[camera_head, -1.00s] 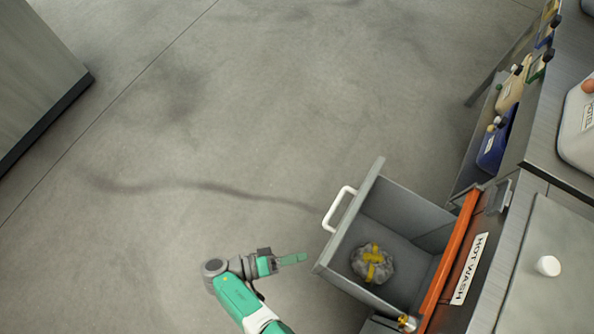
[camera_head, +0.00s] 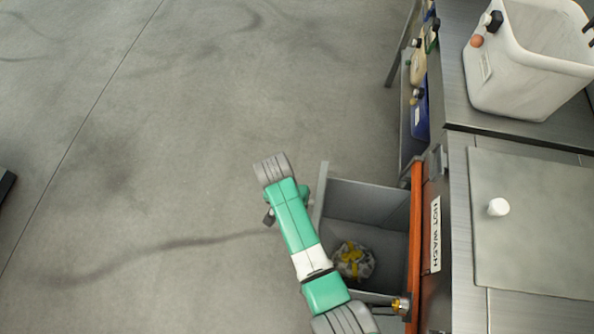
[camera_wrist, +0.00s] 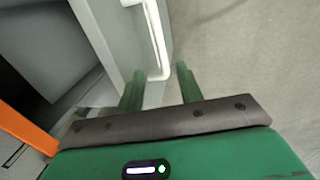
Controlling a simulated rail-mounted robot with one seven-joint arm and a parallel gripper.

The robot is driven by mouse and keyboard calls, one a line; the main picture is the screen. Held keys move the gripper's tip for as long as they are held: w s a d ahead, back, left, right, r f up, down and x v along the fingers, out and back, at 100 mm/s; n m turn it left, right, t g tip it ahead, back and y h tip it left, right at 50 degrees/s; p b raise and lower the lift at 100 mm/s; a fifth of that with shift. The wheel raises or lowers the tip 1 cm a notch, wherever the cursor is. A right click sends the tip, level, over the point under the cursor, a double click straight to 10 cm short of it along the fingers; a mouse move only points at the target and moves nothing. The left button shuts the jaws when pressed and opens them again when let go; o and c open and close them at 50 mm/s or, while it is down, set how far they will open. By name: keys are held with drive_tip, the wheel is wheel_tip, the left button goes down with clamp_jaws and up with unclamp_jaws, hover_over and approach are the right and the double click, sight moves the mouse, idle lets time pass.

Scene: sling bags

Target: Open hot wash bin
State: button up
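The hot wash bin (camera_head: 368,200) is a grey drawer standing pulled out from under the counter, below the "HOT WASH" label (camera_head: 435,234). A grey bundle with yellow bands (camera_head: 354,260) lies inside it. Its white handle (camera_wrist: 155,38) shows in the wrist view on the drawer's front; my arm hides it in the head view. My gripper (camera_wrist: 161,78) is open in the wrist view, with its two green fingers apart. The handle's near end appears between the fingertips; I cannot tell whether they touch it. In the head view my arm covers part of the drawer front.
An orange strip (camera_head: 416,230) edges the counter above the drawer. A white tub (camera_head: 530,75) and a panel with a white knob (camera_head: 498,207) are on the counter.

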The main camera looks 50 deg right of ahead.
drive_tip(key=f+b, duration=0.1)
drive_tip(key=f, duration=0.1)
drive_tip(key=f+b, duration=0.1)
drive_tip(key=f, duration=0.2)
drive_tip(key=s+f+b, duration=0.1)
drive_tip(key=f+b, duration=0.1)
drive_tip(key=f, duration=0.1)
drive_tip(key=shift+s+d, duration=0.1)
drive_tip(key=shift+d, duration=0.15)
drive_tip(key=shift+r, duration=0.1)
clamp_jaws()
